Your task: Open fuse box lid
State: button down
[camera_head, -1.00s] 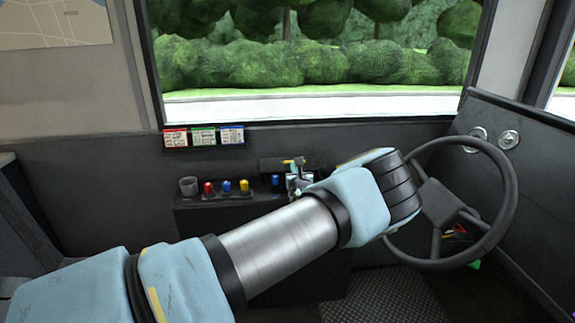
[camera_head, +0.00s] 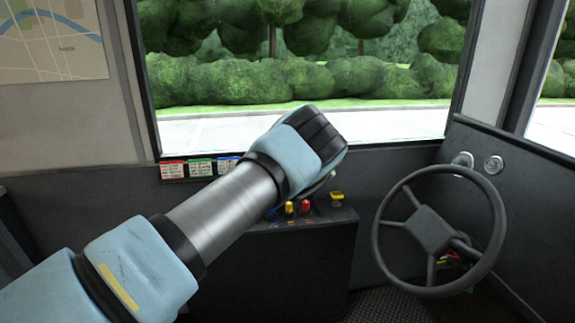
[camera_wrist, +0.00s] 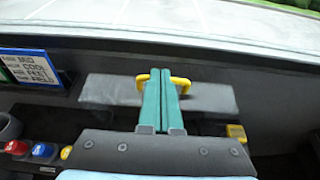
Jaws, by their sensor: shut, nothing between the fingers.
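A dark grey slab with a yellow handle, which looks like the fuse box lid (camera_wrist: 108,90), lies across the middle of the wrist view. Its yellow handle (camera_wrist: 181,83) shows on both sides of my gripper (camera_wrist: 161,73). The teal fingers are together and overlap the handle's middle; I cannot tell if they touch it. Nothing shows between them. I cannot tell whether the lid is raised or closed. In the head view my arm and wrist hide the fingers and the lid.
Coloured buttons (camera_head: 290,207) and a yellow-topped control (camera_head: 336,195) sit on the console (camera_head: 310,262). The steering wheel (camera_head: 378,240) stands to the right. Three label cards (camera_head: 172,170) are on the wall below the window. A cup (camera_wrist: 8,127) shows at the wrist view's left edge.

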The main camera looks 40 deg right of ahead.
jog(key=shift+w+d+r+p, duration=0.25)
jog(key=shift+w+p, duration=0.1)
jog(key=shift+w, duration=0.15)
jog(key=shift+w+d+r+p, duration=0.2)
jog(key=shift+w+p, duration=0.1)
jog(key=shift+w, duration=0.15)
